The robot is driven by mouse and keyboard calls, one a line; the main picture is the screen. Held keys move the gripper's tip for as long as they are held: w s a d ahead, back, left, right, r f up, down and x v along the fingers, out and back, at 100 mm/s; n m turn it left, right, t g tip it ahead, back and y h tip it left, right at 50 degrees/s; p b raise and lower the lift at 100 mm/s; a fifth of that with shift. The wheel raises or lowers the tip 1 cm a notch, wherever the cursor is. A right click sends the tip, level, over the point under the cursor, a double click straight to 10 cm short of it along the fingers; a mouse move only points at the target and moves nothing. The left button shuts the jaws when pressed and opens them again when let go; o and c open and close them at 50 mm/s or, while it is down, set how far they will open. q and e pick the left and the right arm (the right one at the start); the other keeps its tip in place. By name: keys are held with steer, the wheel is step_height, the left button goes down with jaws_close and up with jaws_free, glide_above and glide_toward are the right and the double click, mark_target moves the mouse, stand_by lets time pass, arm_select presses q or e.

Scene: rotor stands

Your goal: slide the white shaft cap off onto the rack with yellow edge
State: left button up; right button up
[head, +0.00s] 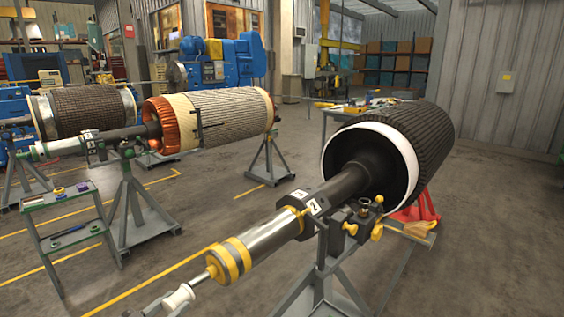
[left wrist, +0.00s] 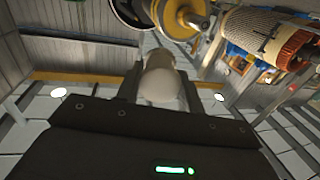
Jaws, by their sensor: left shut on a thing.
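The white shaft cap (head: 180,298) is at the lower left of the head view, by the thin near end of the front rotor's shaft (head: 270,240), which has yellow bands. In the left wrist view the cap (left wrist: 160,80) sits between the two fingers of my left gripper (left wrist: 160,88), with the yellow-banded shaft end (left wrist: 182,18) just beyond. My left gripper is shut on the cap; only its grey fingertips show in the head view. I cannot tell how far the cap sits on the shaft. My right gripper is not in view.
A small green-edged rack (head: 55,208) with tape rolls on top stands at the left. Behind it are rotors on stands (head: 215,115). The front rotor (head: 405,145) rests on a grey stand (head: 318,290). Floor between rack and front rotor is clear.

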arm_select(q)
steer(key=s+d+n+y, duration=0.1)
steer(key=n+y, duration=0.1)
steer(key=y, duration=0.1)
steer(key=s+r+n+t+y, duration=0.1)
steer(key=n+y, duration=0.1)
steer(key=y, duration=0.1)
steer(key=s+d+r+n+t+y, duration=0.1)
steer(key=y, duration=0.1)
steer(key=shift+d+n+y, duration=0.35)
steer(key=shift+n+y, duration=0.05)
